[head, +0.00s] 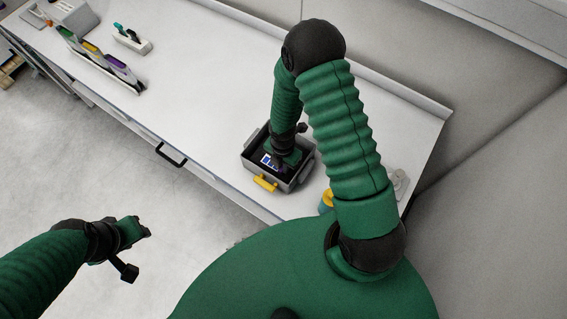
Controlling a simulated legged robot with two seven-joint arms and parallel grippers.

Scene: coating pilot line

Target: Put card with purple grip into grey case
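The grey case (248,155) stands open on the bench with a dark inside and a yellow latch (265,183) at its front. My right gripper (281,165) reaches down into the case. A small blue and white card (268,160) shows in the case beside the fingers; its grip is mostly hidden, with a dark purplish patch by the fingertips. I cannot tell whether the fingers hold it. My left gripper (146,229) is over the floor, away from the bench, and its opening is unclear.
A long rack (100,62) with green, yellow and purplish upright pieces stands at the bench's left. A small white holder (132,40) with green-topped items is behind it. A yellow object (327,199) is partly hidden by my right arm. The middle of the bench is clear.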

